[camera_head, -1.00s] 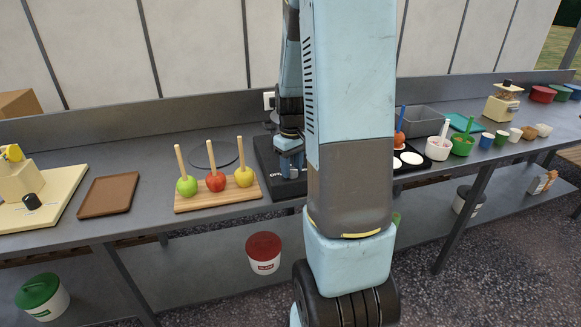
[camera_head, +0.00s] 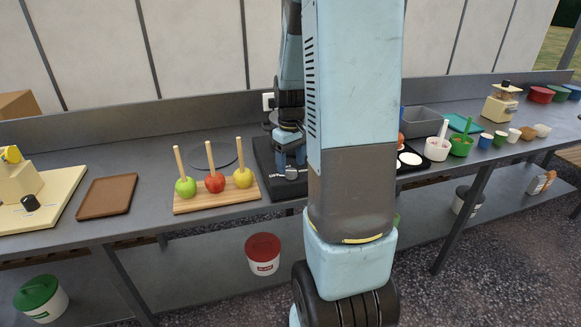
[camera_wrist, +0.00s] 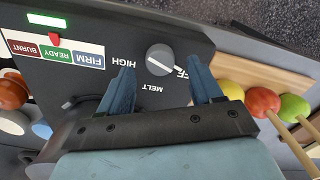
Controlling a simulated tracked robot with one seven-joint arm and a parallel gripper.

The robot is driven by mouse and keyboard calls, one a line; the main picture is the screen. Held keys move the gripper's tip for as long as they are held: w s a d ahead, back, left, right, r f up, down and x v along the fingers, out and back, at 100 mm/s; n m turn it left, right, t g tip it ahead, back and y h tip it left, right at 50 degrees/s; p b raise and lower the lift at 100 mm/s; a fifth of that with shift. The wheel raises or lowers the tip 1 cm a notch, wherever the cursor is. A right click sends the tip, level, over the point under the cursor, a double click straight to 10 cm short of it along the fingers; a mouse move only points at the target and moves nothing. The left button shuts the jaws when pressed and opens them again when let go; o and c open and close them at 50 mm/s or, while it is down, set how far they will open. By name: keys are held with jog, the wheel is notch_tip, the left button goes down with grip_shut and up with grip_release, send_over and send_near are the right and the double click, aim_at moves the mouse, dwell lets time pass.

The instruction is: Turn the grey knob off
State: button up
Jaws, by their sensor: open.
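The grey knob (camera_wrist: 160,60) is on a black panel (camera_wrist: 180,25), with HIGH at its left, MELT below and a partly hidden OFF at its right in the wrist view. A white line crosses the knob and its right end lies toward OFF; I cannot tell which end is the pointer. My gripper (camera_wrist: 162,78) is open and empty, its blue fingers apart on either side of the knob, with a gap to each. In the head view my gripper (camera_head: 291,158) is just over the knob (camera_head: 291,173).
A gauge (camera_wrist: 55,50) reads BURNT, READY, FIRM, its red pointer at READY; a green light bar (camera_wrist: 47,20) is lit. A board (camera_head: 215,198) with three apples on sticks stands close left of the panel. Dipping pots (camera_head: 437,148) stand to the right.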

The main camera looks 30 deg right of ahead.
aim_at(291, 170)
notch_tip(291, 170, up, 12)
jog(key=shift+f, duration=0.25)
dwell(0.6)
jog(key=s+a+r+t, duration=0.2)
jog(key=s+a+r, duration=0.2)
jog(key=s+a, duration=0.4)
jog(key=s+a+r+m+t, duration=0.1)
jog(key=s+a+r+t, duration=0.2)
jog(key=s+a, duration=0.5)
jog(key=shift+s+a+r+t, duration=0.3)
jog(key=shift+s+r, duration=0.3)
jog(key=shift+r, duration=0.15)
